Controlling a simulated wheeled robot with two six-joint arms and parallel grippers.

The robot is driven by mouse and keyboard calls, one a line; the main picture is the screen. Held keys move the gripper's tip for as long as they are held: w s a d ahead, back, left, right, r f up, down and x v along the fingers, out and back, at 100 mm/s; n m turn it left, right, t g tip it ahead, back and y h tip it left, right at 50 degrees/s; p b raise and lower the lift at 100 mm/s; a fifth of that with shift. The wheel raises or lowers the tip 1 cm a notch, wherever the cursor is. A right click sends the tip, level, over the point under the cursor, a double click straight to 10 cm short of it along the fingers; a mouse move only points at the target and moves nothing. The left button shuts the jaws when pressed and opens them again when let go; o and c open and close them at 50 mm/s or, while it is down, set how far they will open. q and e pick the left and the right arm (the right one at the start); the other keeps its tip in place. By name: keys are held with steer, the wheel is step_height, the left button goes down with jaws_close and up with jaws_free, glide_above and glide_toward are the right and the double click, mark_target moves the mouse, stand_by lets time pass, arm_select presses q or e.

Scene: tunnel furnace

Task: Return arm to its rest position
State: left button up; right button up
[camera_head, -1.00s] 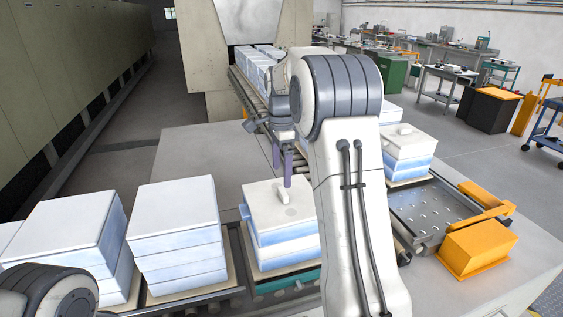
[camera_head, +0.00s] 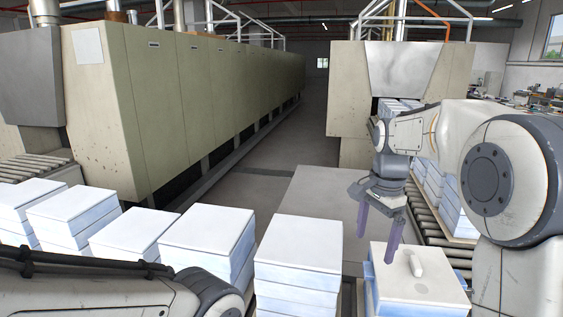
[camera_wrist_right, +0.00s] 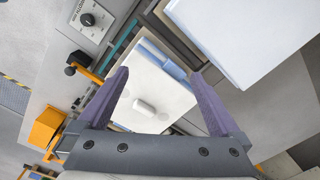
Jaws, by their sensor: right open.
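My right gripper (camera_head: 378,222) hangs at the right of the head view with its two purple fingers apart and nothing between them. It is above and left of a white-topped box stack (camera_head: 398,275) that has a small white handle-like piece (camera_head: 415,265) on its lid. In the right wrist view the open fingers (camera_wrist_right: 160,95) frame that lid (camera_wrist_right: 152,88) and its small white piece (camera_wrist_right: 144,107), with a gap below the gripper. My left arm shows at the lower left of the head view, but its gripper is out of view.
Several white and blue box stacks (camera_head: 298,250) stand in a row along the front. A roller conveyor (camera_head: 432,222) runs toward the furnace opening (camera_head: 400,75) at the right. A long green-grey furnace (camera_head: 190,100) stands at left. A grey table surface (camera_head: 318,195) is clear between them.

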steer(key=s+a+f+n, duration=0.3)
steer(key=s+a+n, duration=0.45)
steer(key=a, duration=0.25)
steer(key=s+a+f+n+b, duration=0.1)
steer(key=s+a+f+n, duration=0.2)
steer(key=s+n, duration=0.3)
steer(key=s+a+f+n, duration=0.3)
steer(key=s+n, duration=0.4)
steer(key=s, duration=0.6)
steer(key=shift+s+a+f+y+b, duration=0.3)
steer(key=shift+s+a+f+b, duration=0.1)
steer(key=shift+f, duration=0.5)
